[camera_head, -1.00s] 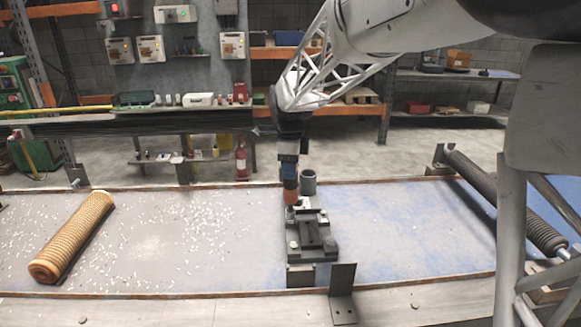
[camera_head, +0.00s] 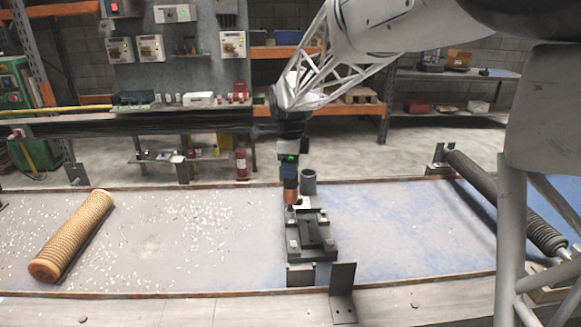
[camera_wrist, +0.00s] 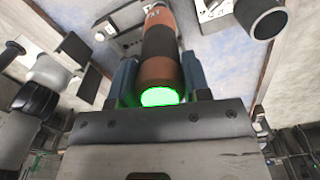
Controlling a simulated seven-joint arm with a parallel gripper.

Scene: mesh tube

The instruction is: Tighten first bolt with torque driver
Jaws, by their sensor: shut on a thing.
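My gripper (camera_head: 289,170) is shut on the torque driver (camera_head: 291,189), an upright orange-brown and black cylinder. In the wrist view the driver (camera_wrist: 158,45) sits between the two blue fingers of my gripper (camera_wrist: 160,75), and its near end glows green. The driver's lower end is at the far left corner of the dark clamp fixture (camera_head: 312,246), over the first bolt's place. The bolt there is hidden by the driver, so contact cannot be made out. Other bolt heads show on the fixture, one at the near left (camera_head: 293,245).
A dark open cup (camera_head: 308,182) stands close behind the driver, to its right. A tan ribbed mesh tube (camera_head: 72,235) lies on the table (camera_head: 190,255) at left. A dark roller (camera_head: 505,203) is at right. An upright dark plate (camera_head: 342,290) stands at the front edge.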

